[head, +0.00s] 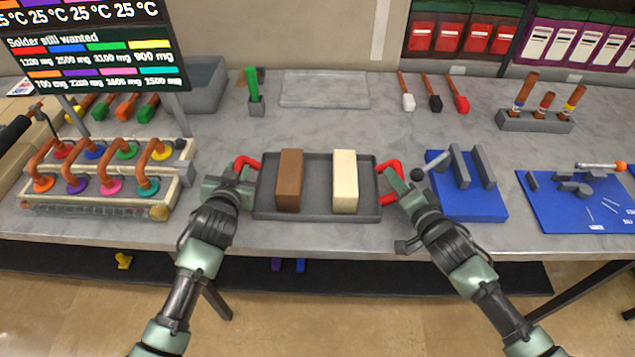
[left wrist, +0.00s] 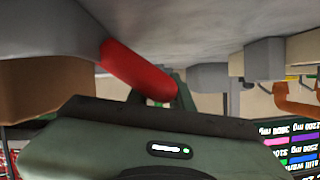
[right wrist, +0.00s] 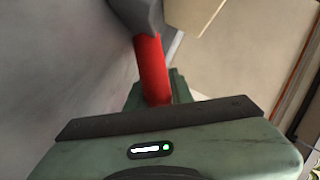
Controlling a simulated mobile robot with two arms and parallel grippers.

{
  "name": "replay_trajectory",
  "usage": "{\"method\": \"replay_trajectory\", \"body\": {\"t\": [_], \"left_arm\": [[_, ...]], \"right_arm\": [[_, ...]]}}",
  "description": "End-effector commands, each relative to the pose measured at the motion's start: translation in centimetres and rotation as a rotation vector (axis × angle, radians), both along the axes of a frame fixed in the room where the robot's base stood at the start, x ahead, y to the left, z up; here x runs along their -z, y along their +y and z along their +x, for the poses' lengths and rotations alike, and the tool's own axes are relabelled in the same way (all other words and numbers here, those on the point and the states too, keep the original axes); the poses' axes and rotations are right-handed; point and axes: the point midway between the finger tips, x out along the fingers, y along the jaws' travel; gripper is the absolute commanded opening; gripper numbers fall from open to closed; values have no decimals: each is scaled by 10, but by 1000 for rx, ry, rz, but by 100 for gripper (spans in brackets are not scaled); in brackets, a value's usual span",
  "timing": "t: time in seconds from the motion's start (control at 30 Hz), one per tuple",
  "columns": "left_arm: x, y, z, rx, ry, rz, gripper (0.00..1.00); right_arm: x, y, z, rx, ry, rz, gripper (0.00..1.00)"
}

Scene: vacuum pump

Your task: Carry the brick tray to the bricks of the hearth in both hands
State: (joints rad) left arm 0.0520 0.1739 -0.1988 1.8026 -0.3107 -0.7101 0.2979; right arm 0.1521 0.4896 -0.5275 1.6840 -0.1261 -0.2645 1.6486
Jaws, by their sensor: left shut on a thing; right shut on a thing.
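The brick tray (head: 316,201) is a dark grey tray with a red handle at each end, near the front middle of the bench in the head view. A brown brick (head: 289,180) and a cream brick (head: 344,181) lie in it, apart from each other. My left gripper (head: 242,174) is shut on the left red handle, which also shows in the left wrist view (left wrist: 138,70). My right gripper (head: 394,184) is shut on the right red handle, which also shows in the right wrist view (right wrist: 152,68). I cannot tell whether the tray touches the bench.
A pale grey slab (head: 325,88) lies clear at the back. A rack of coloured, hooked pipes (head: 100,190) stands left and a blue fixture (head: 468,190) close right. A green-handled tool (head: 254,88) stands behind. Bench between tray and slab is mostly bare.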

Motion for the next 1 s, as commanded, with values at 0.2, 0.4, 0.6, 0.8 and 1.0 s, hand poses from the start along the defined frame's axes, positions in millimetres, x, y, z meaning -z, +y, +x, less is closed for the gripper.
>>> {"method": "replay_trajectory", "body": {"t": [0.2, 0.4, 0.6, 0.8, 1.0], "left_arm": [[6, 0, -2, -1, 14, 0, 0], [-3, 0, 0, 1, 0, 0, 0], [-14, 0, 0, 1, -1, 1, 0], [-33, 0, 1, 2, -7, 1, 0], [-51, 0, 1, 2, -10, 0, 0]], "right_arm": [[1, -1, 0, 3, 3, 2, 0], [-9, 0, 2, 0, -12, 6, 0], [-20, 0, 2, 0, -13, 6, 0], [-38, 0, 3, 0, -14, 5, 0], [-55, 0, 3, -1, -17, 5, 0]]}}
